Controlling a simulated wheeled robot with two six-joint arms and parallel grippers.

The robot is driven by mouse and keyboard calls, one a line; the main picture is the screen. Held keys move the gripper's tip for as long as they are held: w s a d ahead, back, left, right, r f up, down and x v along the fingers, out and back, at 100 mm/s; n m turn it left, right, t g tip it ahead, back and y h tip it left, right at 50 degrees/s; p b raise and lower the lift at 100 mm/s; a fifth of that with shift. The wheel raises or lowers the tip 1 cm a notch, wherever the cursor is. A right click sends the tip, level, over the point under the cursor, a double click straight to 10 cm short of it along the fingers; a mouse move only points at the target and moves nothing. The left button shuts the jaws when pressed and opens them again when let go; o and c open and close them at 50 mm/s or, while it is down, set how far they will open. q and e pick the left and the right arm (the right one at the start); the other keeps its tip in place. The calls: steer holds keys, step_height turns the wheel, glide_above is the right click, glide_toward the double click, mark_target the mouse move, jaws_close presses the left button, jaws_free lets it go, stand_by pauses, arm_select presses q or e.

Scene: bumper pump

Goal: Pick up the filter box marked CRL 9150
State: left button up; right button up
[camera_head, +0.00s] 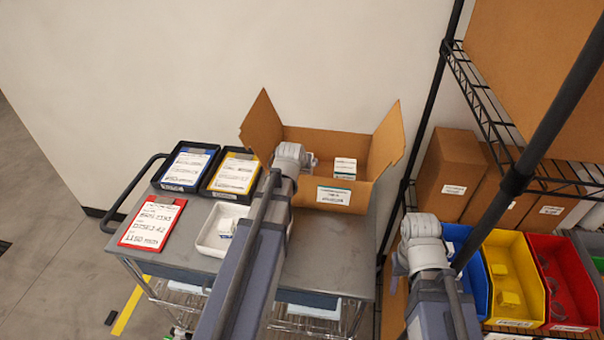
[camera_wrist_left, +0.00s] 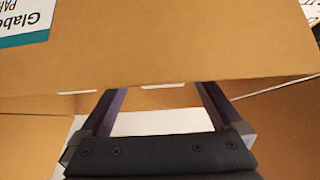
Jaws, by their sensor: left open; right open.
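A small white filter box with a green band (camera_head: 344,168) stands inside an open cardboard carton (camera_head: 300,135) on the cart; its marking is too small to read. My left arm reaches over the carton's near left side, and its wrist hides part of the inside. In the left wrist view my left gripper (camera_wrist_left: 160,92) is open, with nothing seen held between its fingers. A brown carton wall with a white and teal label (camera_wrist_left: 25,18) fills the top of that view and covers the fingertips. My right gripper (camera_head: 398,268) is open, low by the shelf, and partly hidden by its wrist.
Two dark trays with blue (camera_head: 187,167) and yellow (camera_head: 234,173) cards, a red-framed sheet (camera_head: 153,222) and a white tray (camera_head: 212,240) lie on the cart (camera_head: 325,255). A wire shelf with black posts (camera_head: 520,178) and coloured bins (camera_head: 512,275) stands at the right.

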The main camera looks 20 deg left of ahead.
arm_select(q)
steer(key=b+x, duration=0.2)
steer(key=x, duration=0.2)
steer(key=shift+w+a, duration=0.15)
steer(key=shift+w, duration=0.1)
steer(key=shift+r, duration=0.1)
steer(key=shift+s, duration=0.1)
steer(key=shift+c, duration=0.6)
jaws_close()
